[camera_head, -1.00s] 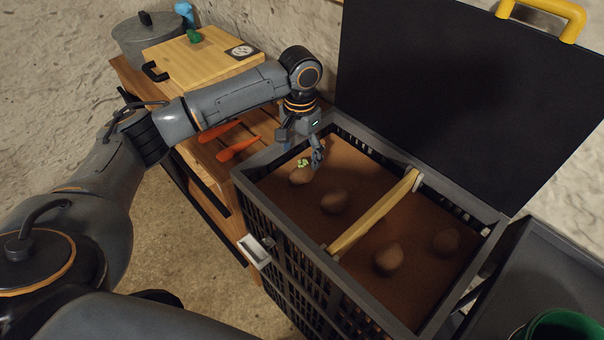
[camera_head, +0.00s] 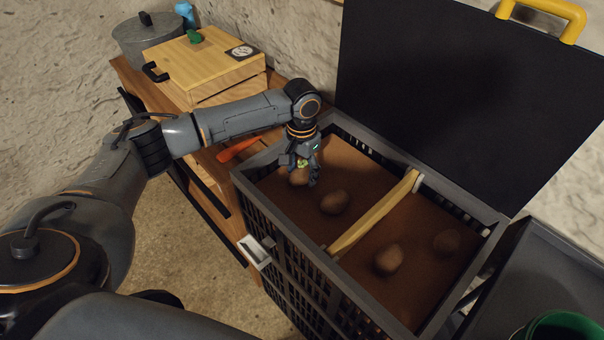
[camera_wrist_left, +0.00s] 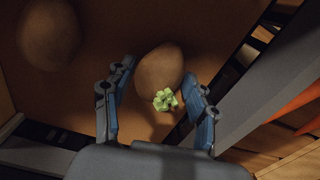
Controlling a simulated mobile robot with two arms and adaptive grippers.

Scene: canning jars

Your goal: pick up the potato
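A brown potato (camera_head: 297,180) with a pale green sprout lies in the far left corner of the dark crate (camera_head: 285,232). My left gripper (camera_head: 303,172) is just above it and partly hides it. In the left wrist view the potato (camera_wrist_left: 159,72) and its sprout (camera_wrist_left: 165,100) show between the two open fingers (camera_wrist_left: 157,80), with gaps on both sides. I cannot tell whether a finger touches it. A second potato (camera_head: 335,202) lies closer to the divider. Two more, (camera_head: 389,260) and (camera_head: 446,242), lie beyond the divider. My right gripper is not in view.
A yellow wooden divider (camera_head: 375,217) crosses the crate. Its black lid (camera_head: 450,110) stands open behind. Orange carrots (camera_head: 237,149), a wooden box (camera_head: 200,68) and a grey pot (camera_head: 145,38) are on the bench. A green bucket (camera_head: 562,328) is at lower right.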

